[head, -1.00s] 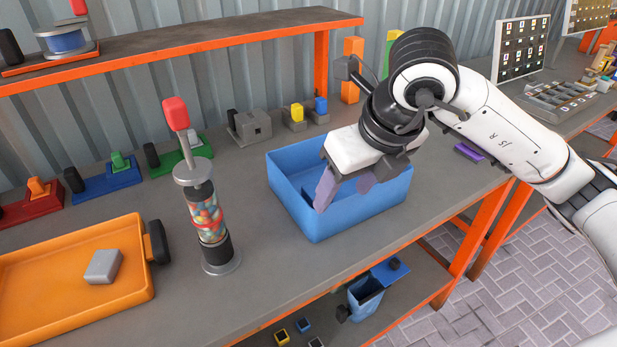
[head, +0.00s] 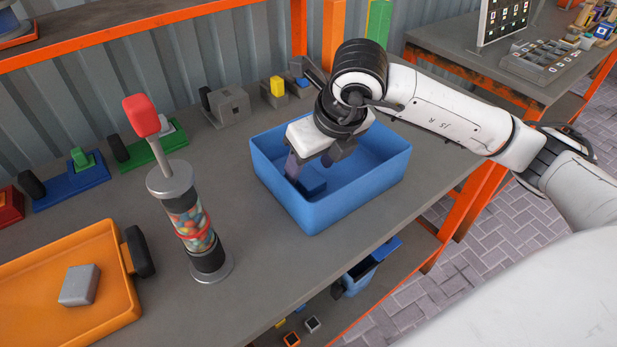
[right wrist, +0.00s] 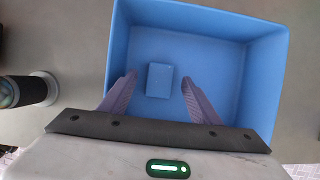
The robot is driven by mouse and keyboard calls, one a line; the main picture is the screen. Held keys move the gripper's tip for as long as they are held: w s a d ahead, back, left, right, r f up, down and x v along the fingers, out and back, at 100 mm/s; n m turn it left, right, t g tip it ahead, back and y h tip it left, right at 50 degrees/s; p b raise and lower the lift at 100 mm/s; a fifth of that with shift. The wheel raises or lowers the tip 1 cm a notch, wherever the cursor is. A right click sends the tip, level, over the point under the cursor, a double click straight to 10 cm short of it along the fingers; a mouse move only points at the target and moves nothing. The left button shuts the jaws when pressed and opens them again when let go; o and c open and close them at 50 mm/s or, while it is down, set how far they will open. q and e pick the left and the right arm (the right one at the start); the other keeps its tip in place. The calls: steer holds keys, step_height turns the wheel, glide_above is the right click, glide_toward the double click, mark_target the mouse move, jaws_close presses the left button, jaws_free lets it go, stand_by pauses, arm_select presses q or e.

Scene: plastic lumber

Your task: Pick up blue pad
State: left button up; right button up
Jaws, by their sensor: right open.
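The blue pad (head: 312,185) is a small blue block lying on the floor of a blue open bin (head: 385,178). In the right wrist view the pad (right wrist: 160,80) shows between the two fingers, apart from both, and the bin (right wrist: 262,75) surrounds it. My right gripper (head: 309,166) is at the bin, reaching down into it over the pad. In the right wrist view the right gripper (right wrist: 157,90) is open and empty, with a purple finger to each side of the pad. My left gripper is not in view.
A dispenser with colored balls and a red top (head: 190,225) stands left of the bin. An orange tray (head: 110,315) with a grey block (head: 80,285) lies farther left. Colored fixtures line the back of the table. The bench's front edge is near the bin.

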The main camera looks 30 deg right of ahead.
steer(key=x, duration=0.2)
steer(key=shift+w+f, duration=0.15)
steer(key=shift+f, duration=0.05)
steer(key=c, duration=1.2)
